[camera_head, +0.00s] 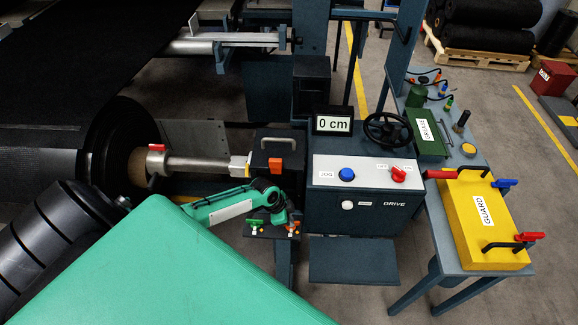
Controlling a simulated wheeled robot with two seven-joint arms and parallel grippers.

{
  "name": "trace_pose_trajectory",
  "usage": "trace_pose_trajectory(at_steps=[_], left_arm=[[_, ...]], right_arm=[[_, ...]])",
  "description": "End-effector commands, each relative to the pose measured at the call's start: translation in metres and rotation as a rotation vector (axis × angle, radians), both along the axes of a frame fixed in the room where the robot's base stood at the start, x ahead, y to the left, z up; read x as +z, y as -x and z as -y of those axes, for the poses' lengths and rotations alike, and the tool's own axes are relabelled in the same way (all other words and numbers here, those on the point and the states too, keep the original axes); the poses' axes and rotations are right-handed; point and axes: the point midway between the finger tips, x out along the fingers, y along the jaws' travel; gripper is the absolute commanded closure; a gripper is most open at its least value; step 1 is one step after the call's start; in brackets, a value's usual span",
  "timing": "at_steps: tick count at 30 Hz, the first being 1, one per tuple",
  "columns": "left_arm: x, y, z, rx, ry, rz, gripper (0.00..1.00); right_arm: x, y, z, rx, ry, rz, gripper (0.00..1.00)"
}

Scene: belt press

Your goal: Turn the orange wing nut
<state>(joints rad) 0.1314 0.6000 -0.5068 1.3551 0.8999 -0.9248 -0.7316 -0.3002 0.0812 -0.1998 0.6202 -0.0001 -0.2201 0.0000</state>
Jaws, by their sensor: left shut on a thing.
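A green wing nut (254,224) stands at the panel's left end. My left gripper (292,225) reaches down at the panel's right end, shut on the orange wing nut. The fingers and wrist partly cover the nut, so its exact angle is hard to tell. My right gripper is not in view.
The drive box (350,215) with a blue button and red knob stands just right of my gripper. A dark block with an orange part (275,165) is behind it. A yellow guard (482,220) lies on the right bench. A black roll (120,130) is at left.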

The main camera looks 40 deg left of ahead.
Motion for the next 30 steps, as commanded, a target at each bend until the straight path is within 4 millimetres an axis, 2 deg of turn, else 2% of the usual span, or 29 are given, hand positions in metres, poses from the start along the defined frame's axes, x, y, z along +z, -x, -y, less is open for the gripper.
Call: trace_pose_trajectory(at_steps=[4, 5, 6, 8, 20, 23, 30], left_arm=[[0.0, 0.0, 0.0, 0.0, -0.001, -0.001, 1.0], [0.0, 0.0, 0.0, 0.0, -0.001, -0.001, 0.86], [0.0, 0.0, 0.0, 0.0, -0.001, -0.001, 0.78], [0.0, 0.0, 0.0, 0.001, -0.001, -0.001, 0.7], [0.006, 0.002, -0.002, 0.001, 0.0, 0.0, 0.7], [0.016, 0.005, -0.007, 0.0, -0.002, 0.001, 0.7], [0.057, 0.016, -0.02, -0.002, -0.004, 0.002, 0.7]], right_arm=[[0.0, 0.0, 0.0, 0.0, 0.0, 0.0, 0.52], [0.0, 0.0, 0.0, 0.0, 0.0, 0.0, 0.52], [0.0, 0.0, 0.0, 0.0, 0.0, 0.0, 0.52], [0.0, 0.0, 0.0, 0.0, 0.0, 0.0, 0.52], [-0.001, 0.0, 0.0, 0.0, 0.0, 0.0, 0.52], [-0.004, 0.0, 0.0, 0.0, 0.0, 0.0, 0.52], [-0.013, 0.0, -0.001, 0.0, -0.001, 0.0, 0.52]])
